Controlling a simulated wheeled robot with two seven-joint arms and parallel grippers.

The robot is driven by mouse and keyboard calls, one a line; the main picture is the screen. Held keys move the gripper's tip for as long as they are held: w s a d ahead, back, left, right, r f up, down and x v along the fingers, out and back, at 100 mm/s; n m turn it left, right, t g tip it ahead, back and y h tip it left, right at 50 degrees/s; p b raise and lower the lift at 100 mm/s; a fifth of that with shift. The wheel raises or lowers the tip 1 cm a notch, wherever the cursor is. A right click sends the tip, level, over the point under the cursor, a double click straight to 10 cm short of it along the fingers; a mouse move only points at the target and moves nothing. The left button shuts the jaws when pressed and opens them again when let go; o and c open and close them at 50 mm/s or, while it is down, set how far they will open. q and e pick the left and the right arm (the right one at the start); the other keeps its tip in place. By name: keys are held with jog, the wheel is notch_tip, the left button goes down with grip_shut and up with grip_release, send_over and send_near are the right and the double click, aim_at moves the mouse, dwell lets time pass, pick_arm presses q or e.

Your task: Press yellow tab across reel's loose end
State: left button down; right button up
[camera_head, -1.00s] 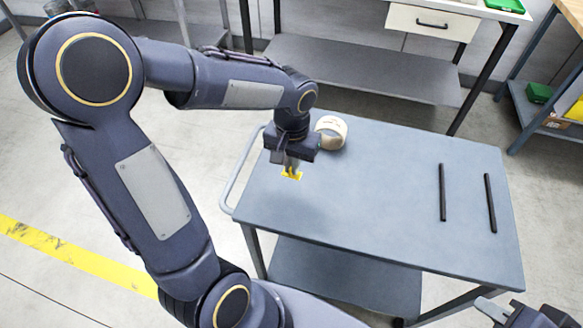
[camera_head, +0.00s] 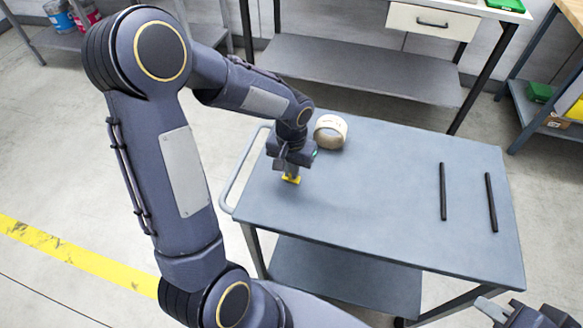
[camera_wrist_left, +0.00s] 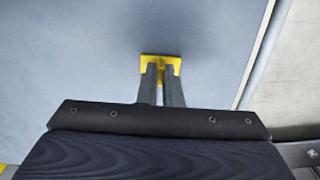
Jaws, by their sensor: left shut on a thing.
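The reel (camera_head: 330,131), a pale cream roll, stands on the far left part of the cart top, just beyond my left gripper. Its loose end cannot be made out. My left gripper (camera_head: 291,174) points down near the cart's left edge, shut on the yellow tab (camera_head: 292,180). In the left wrist view the yellow tab (camera_wrist_left: 160,66) shows between and beyond the fingertips of the left gripper (camera_wrist_left: 161,72). Whether the tab touches the cart top is unclear. My right gripper (camera_head: 492,308) is only partly in view at the bottom right, away from the reel.
The blue-grey cart (camera_head: 380,180) has a rail handle (camera_head: 244,168) on its left side. Two black bars (camera_head: 443,191) (camera_head: 491,202) lie on its right part. The middle of the cart top is clear. A grey bench (camera_head: 370,70) stands behind.

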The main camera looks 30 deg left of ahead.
pick_arm(q)
jog(key=c, duration=1.6)
grip_release()
jog(key=shift+f, duration=0.15)
jog(key=shift+r+p, duration=0.2)
jog(key=shift+p, duration=0.1)
jog(key=r, duration=0.7)
jog(key=shift+w+a, duration=0.1)
jog(key=shift+w, duration=0.3)
jog(key=s+d+r+t+h, duration=0.2)
jog(key=s+r, duration=0.2)
jog(key=s, duration=0.5)
jog(key=s+d+r+t+h, duration=0.1)
jog(key=s+d+r+t, duration=0.1)
jog(key=s, duration=0.7)
jog(key=shift+s+d+r+t+h+p, duration=0.2)
jog(key=shift+r+t+h+p, duration=0.2)
jog(key=shift+r+t, duration=0.45)
